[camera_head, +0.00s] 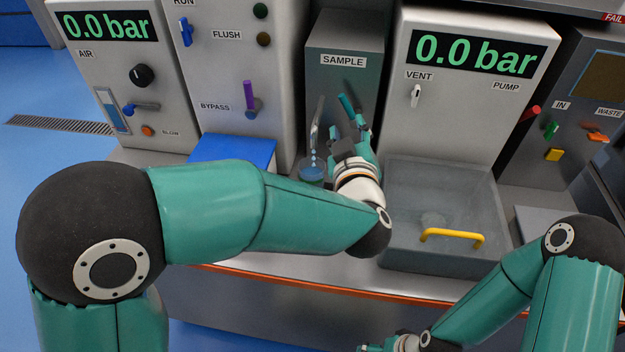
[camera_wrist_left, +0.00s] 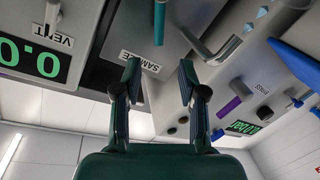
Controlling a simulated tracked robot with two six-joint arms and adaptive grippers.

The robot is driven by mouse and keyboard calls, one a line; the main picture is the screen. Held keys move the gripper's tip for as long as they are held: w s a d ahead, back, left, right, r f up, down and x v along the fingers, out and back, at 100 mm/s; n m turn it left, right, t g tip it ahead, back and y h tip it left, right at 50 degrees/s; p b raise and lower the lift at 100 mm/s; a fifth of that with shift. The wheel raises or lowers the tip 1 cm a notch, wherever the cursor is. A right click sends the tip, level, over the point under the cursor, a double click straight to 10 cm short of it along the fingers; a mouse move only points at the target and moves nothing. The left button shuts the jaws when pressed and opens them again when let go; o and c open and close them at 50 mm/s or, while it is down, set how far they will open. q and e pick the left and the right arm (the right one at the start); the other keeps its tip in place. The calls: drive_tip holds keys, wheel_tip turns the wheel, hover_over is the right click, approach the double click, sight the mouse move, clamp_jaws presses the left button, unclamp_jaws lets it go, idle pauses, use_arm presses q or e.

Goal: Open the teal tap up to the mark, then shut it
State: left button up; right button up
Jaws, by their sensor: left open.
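The teal tap handle (camera_head: 347,104) stands at the front of the grey SAMPLE unit (camera_head: 343,42). It also shows in the left wrist view (camera_wrist_left: 160,18), beyond the gap between my fingertips. A bent silver spout (camera_head: 317,125) is beside it, with blue drops under its mouth. A clear beaker (camera_head: 313,172) below holds blue liquid; its mark cannot be made out. My left gripper (camera_head: 354,128) is open and empty, close to the handle; in the wrist view (camera_wrist_left: 159,72) they look apart. My right gripper (camera_head: 376,347) is partly cut off at the bottom edge.
A blue box (camera_head: 232,150) stands left of the beaker. A purple BYPASS lever (camera_head: 249,97) and a white VENT lever (camera_head: 415,95) flank the SAMPLE unit.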

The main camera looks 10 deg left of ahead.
sight(346, 106)
use_arm(q)
drive_tip(key=s+d+f+t+y, duration=0.1)
drive_tip(key=s+d+f, duration=0.1)
drive_tip(key=s, duration=0.2)
drive_tip(key=shift+n, duration=0.3)
drive_tip(key=w+a+p, duration=0.1)
drive_tip(key=w, duration=0.4)
drive_tip(key=w+a+p, duration=0.1)
drive_tip(key=w, duration=0.4)
drive_tip(key=w+a, duration=0.1)
drive_tip(key=w, duration=0.5)
drive_tip(key=shift+a+r+p, duration=0.1)
drive_tip(key=shift+p, duration=0.3)
drive_tip(key=shift+c, duration=0.3)
clamp_jaws()
